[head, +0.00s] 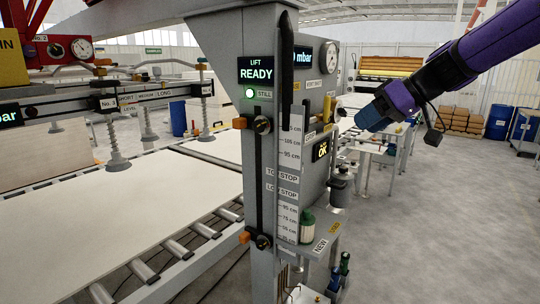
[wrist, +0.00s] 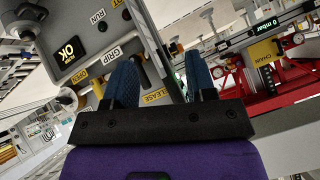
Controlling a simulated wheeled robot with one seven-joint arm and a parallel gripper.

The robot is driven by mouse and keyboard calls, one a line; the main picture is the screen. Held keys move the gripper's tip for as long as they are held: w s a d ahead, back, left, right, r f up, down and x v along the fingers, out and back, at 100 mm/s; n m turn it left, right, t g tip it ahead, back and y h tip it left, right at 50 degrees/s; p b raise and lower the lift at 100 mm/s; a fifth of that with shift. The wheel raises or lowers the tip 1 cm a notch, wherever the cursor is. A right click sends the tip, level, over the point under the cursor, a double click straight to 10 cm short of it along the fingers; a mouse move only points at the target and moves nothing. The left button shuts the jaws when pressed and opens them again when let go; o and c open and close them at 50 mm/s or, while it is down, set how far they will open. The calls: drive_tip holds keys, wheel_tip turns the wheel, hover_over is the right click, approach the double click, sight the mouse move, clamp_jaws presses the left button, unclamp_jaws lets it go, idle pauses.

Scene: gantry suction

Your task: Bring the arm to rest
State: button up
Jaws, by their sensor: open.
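My purple arm (head: 470,58) comes in from the upper right of the head view. My gripper (head: 372,118) has blue fingers and points down and left at the right side of the grey control column (head: 262,40). In the wrist view my gripper (wrist: 163,80) is open, with a gap between its two blue fingers and nothing held. Behind the fingers the wrist view shows a tilted grey panel (wrist: 112,35) with GRIP and RELEASE labels. I cannot tell the exact distance between fingers and panel.
The column's display (head: 257,72) reads LIFT READY, with a green lamp lit. A pale board (head: 110,220) lies on the roller conveyor (head: 165,262) at left, under hanging suction cups (head: 117,160). Blue drums (head: 498,122) stand at far right. The grey floor (head: 440,230) at right is clear.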

drive_tip(key=s+d+f+m+h, duration=0.2)
drive_tip(key=s+d+h, duration=0.1)
drive_tip(key=s, duration=0.6)
drive_tip(key=s+d+f+m+h, duration=0.2)
drive_tip(key=s+d+m+h, duration=0.1)
drive_tip(key=s, duration=0.5)
drive_tip(key=s+d+f+m+h, duration=0.2)
drive_tip(key=s+d, duration=0.1)
drive_tip(key=s, duration=0.6)
drive_tip(key=shift+s+f+m+t+h, duration=0.15)
drive_tip(key=shift+s+m+t+h, duration=0.2)
drive_tip(key=shift+m+t+h, duration=0.05)
